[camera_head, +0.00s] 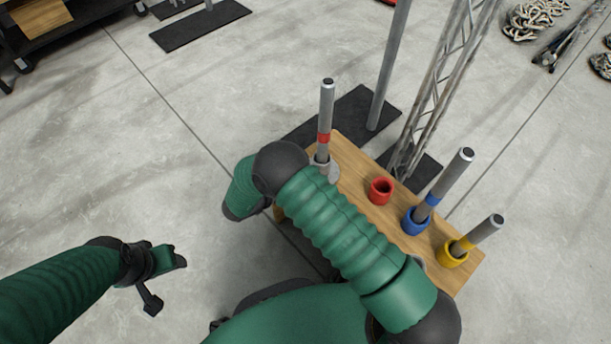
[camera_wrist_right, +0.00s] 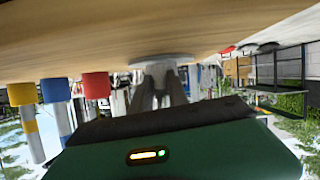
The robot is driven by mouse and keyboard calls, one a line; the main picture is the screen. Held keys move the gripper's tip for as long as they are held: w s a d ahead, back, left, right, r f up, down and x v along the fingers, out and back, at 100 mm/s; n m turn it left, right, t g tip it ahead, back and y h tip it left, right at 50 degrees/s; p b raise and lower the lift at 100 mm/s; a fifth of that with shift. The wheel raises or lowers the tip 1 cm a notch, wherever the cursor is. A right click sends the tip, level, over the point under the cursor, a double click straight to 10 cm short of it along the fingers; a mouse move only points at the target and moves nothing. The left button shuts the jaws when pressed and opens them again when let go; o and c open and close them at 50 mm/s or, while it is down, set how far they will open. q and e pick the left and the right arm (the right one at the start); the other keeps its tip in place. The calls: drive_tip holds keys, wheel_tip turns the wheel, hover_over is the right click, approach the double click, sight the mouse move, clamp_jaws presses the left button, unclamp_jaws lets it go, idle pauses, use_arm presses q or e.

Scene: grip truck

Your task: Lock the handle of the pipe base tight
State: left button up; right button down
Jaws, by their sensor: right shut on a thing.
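A grey rod with a red band (camera_head: 325,130) stands upright at the left end of a wooden table, at a round grey base (camera_head: 326,170). My right arm partly hides this base. My right gripper is hidden behind its own arm in the head view. In the right wrist view, which is upside down, my right gripper (camera_wrist_right: 161,98) is shut on a short grey post (camera_wrist_right: 160,71) at the round base (camera_wrist_right: 161,58). I cannot tell whether this post is part of the rod. My left gripper (camera_head: 166,281) is open and empty over the floor at the left.
On the wooden table (camera_head: 467,278), a red cup (camera_head: 381,191) is empty. A blue cup (camera_head: 416,221) and a yellow cup (camera_head: 452,254) hold tilted grey rods. A metal pole (camera_head: 390,65) and a lattice truss (camera_head: 443,85) stand behind.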

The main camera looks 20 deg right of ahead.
drive_tip(key=shift+r, duration=0.1)
drive_tip(key=shift+r+m+t+p, duration=0.15)
drive_tip(key=shift+m+t+p, duration=0.2)
drive_tip(key=shift+p, duration=0.6)
drive_tip(key=shift+m+t+p, duration=0.35)
drive_tip(key=shift+m+p, duration=0.2)
drive_tip(key=shift+p, duration=0.2)
drive_tip(key=shift+a+m+t+y+p, duration=0.1)
drive_tip(key=shift+m+t+y+p, duration=0.3)
drive_tip(key=shift+m+p, duration=0.35)
drive_tip(key=shift+f+m+t+p, duration=0.2)
drive_tip(key=shift+m+t+p, duration=0.35)
drive_tip(key=shift+m, duration=0.1)
drive_tip(key=c, duration=1.3)
unclamp_jaws()
